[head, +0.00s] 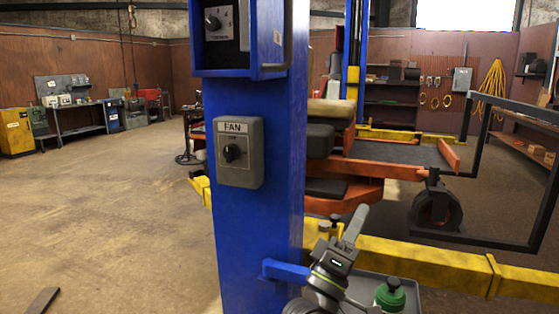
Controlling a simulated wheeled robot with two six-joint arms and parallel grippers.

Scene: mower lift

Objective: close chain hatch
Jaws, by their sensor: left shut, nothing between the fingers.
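I cannot make out for certain which part is the chain hatch. A blue box (268,72) at the top of the blue lift column (225,240) has a recessed front with a grey knob panel (222,24) inside; its top is cut off by the picture edge. I cannot tell whether it has a hatch. My left gripper (355,226) is at the bottom centre, right of the column and well below the box. It points up, shut and empty, apart from the box. My right gripper is not in view.
A grey FAN switch box (238,152) is on the column, with a blue bracket (285,270) lower down. A yellow beam (430,264) runs right, behind my left gripper. The floor (110,220) at left is mostly clear.

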